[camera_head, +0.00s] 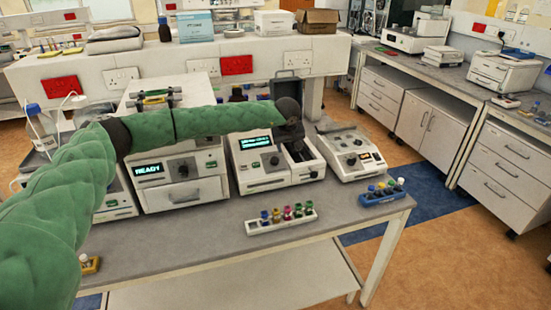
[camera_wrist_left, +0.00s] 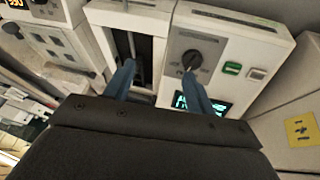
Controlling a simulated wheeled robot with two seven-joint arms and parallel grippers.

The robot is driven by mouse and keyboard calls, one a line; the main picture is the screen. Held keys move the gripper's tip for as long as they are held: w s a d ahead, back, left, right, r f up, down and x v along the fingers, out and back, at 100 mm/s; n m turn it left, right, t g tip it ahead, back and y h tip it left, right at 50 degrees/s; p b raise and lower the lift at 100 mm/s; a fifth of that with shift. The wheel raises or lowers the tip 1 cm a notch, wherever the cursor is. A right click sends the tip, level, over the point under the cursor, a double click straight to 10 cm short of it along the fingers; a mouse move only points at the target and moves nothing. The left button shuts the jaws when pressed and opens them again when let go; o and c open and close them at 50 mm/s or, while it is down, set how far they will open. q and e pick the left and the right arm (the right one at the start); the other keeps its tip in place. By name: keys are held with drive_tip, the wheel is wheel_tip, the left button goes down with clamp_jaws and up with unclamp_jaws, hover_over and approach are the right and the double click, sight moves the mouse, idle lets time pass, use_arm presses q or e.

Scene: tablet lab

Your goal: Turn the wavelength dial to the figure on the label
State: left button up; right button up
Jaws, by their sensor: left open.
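The white instrument (camera_head: 258,183) in the middle of the bench has a lit cyan display (camera_head: 255,143) and a dark round dial (camera_head: 274,160). In the left wrist view the dial (camera_wrist_left: 190,58) has a pointer knob, with small marks around it too blurred to read. My left gripper (camera_head: 296,136) is over this instrument. In the left wrist view its blue fingers (camera_wrist_left: 159,70) are apart with nothing between them. One fingertip appears close to the dial and the other is over the open slot (camera_wrist_left: 130,45); contact cannot be told. I cannot make out a label's figure. My right gripper is not in view.
An instrument reading READY (camera_head: 182,178) stands left, and a keypad instrument (camera_head: 350,152) stands right. A white rack of coloured vials (camera_head: 281,224) and a blue rack (camera_head: 382,199) are in front. The bench's front left is mostly clear, with a small yellow holder (camera_head: 90,265).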

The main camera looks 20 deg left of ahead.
sight(275, 158)
use_arm(q)
drive_tip(key=a+f+m+p, duration=0.1)
drive_tip(key=f, duration=0.1)
drive_tip(key=a+f+y+p, duration=0.1)
drive_tip(key=a+f+p, duration=0.1)
drive_tip(key=f, duration=0.1)
drive_tip(key=w+a+f+m+g+y+p, duration=0.1)
drive_tip(key=a+f, duration=0.1)
drive_tip(key=shift+w+a+f+m, duration=0.1)
drive_tip(key=shift+a+f+m, duration=0.1)
drive_tip(key=shift+a+m, duration=0.1)
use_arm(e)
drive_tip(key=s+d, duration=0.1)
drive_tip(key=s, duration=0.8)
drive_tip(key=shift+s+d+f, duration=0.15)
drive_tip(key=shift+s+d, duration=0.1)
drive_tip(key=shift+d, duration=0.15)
use_arm(q)
drive_tip(key=c, duration=1)
drive_tip(key=shift+o, duration=0.2)
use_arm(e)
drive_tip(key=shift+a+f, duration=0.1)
